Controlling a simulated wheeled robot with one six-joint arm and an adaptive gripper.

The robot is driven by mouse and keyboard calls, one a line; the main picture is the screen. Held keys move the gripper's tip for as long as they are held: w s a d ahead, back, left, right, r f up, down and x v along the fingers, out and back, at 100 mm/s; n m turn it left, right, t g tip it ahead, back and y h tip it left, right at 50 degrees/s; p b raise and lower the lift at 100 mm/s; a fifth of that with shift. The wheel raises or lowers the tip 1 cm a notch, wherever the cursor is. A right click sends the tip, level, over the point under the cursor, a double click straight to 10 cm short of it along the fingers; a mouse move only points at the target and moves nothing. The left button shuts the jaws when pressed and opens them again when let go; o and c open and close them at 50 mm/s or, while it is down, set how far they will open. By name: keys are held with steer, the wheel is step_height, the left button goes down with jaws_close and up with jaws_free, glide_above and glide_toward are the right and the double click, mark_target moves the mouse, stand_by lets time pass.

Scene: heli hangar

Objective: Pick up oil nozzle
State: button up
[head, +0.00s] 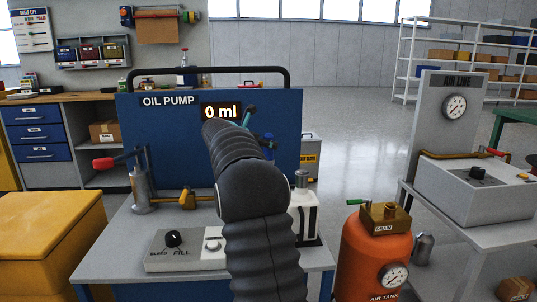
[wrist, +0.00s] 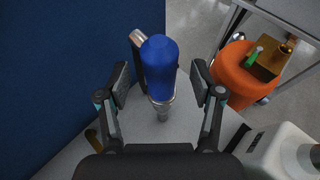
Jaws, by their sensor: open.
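The oil nozzle (wrist: 160,66) shows in the wrist view as a blue rounded grip with a grey metal part below and a silvery lever at its left. It stands roughly upright over the grey table. My gripper (wrist: 160,84) is open, with one finger on each side of the blue grip and visible gaps to both. In the head view my arm hides most of this area. A small blue piece, seemingly the nozzle (head: 269,147), shows at the arm's right edge by the gripper (head: 258,124).
The blue oil pump panel (head: 160,140) reads 0 ml and stands close on the left in the wrist view. A white container (head: 304,215) is on the pump table at right. An orange air tank (head: 374,255) stands beyond the table's right edge. A control box (head: 185,250) sits in front.

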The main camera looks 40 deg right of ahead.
steer(key=x, duration=0.2)
steer(key=shift+d, duration=0.25)
steer(key=shift+c, duration=0.2)
steer(key=c, duration=1.2)
jaws_close()
